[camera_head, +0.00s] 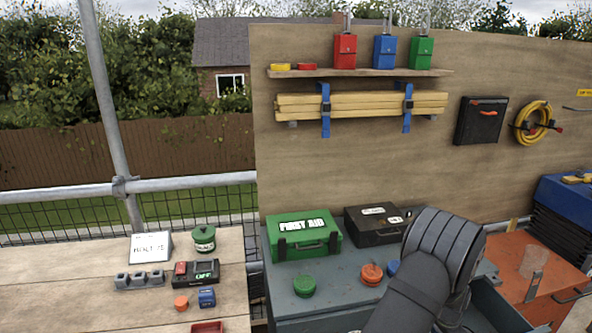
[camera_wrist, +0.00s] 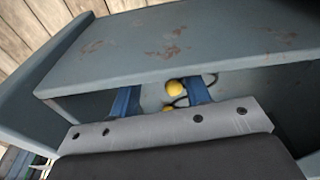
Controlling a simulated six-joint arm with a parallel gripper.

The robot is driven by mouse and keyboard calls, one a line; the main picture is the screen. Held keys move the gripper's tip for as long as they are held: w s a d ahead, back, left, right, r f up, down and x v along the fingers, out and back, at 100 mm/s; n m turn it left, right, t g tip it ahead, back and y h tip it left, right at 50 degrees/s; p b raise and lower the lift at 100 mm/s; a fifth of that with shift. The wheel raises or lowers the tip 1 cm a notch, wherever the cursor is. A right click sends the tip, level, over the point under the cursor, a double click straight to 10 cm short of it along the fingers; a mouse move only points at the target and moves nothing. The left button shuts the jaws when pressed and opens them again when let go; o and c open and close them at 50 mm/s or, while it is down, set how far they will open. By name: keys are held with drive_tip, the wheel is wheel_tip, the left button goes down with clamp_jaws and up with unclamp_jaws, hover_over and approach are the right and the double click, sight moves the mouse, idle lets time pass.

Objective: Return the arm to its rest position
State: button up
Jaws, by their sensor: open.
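My arm (camera_head: 432,262) reaches in from the bottom of the head view, over the right part of the grey workbench cabinet. Its end is hidden there behind the arm itself. In the wrist view my gripper (camera_wrist: 161,95) shows two blue fingers spread apart with a gap between them. The fingers point into the open space under the rusty grey top edge of the cabinet (camera_wrist: 190,40). Small yellow round pieces (camera_wrist: 174,87) with a dark cord lie beyond and between the fingers; I see no finger closed on them.
An open drawer (camera_head: 505,312) juts out at the cabinet's right. A green first aid box (camera_head: 303,240), a black case (camera_head: 375,230), a green round container (camera_head: 304,286) and an orange one (camera_head: 371,273) stand on the cabinet. A plywood wall (camera_head: 350,170) rises behind.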

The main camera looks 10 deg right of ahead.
wheel_tip(320, 180, down, 3)
drive_tip(key=shift+d+f, duration=0.15)
drive_tip(key=shift+f, duration=0.05)
drive_tip(key=shift+d+f, duration=0.15)
drive_tip(key=shift+f, duration=0.05)
wheel_tip(320, 180, up, 4)
drive_tip(key=shift+r, duration=0.1)
